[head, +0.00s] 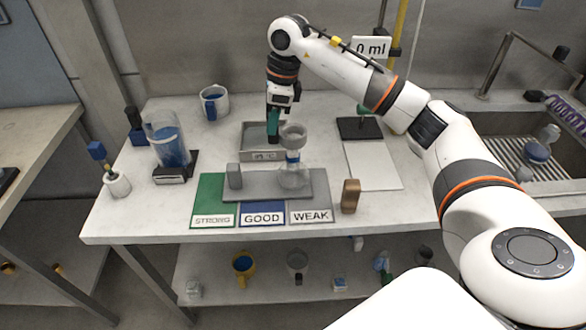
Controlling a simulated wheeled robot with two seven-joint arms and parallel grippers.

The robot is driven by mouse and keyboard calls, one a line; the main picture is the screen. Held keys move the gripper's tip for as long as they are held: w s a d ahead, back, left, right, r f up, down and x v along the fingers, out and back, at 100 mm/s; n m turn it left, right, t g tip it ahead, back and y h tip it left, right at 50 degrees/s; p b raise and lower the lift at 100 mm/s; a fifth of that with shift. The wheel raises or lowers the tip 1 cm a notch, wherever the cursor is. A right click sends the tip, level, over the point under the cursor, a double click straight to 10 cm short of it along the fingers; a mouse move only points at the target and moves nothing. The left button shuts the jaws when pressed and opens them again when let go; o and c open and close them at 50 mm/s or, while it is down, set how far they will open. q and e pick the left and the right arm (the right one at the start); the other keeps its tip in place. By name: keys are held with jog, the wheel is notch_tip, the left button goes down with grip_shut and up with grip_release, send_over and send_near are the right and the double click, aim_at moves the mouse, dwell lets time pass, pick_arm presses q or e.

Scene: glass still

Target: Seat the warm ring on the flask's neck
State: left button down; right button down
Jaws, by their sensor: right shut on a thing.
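The glass flask (294,179) stands upright on a grey plate (265,187) in the middle of the table. A blue band (292,156) shows around its narrow middle, below a wide clear top (293,133). I cannot tell whether this band is the warm ring. My right gripper (273,135) points down just left of and behind the flask's top, over a grey tray (254,129) with a "°C" display. It is shut on a small dark teal thing (273,122), too small to identify. My left gripper is not in view.
A small grey block (235,176) stands left of the flask, a copper block (350,196) to its right. A white board (373,168) lies flat at right.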

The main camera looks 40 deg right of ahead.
jog(key=s+d+b+x, duration=0.1)
jog(key=b+x, duration=0.5)
jog(key=x, duration=0.2)
jog(key=shift+d+f, duration=0.2)
jog(key=shift+f, duration=0.4)
dwell(6.6)
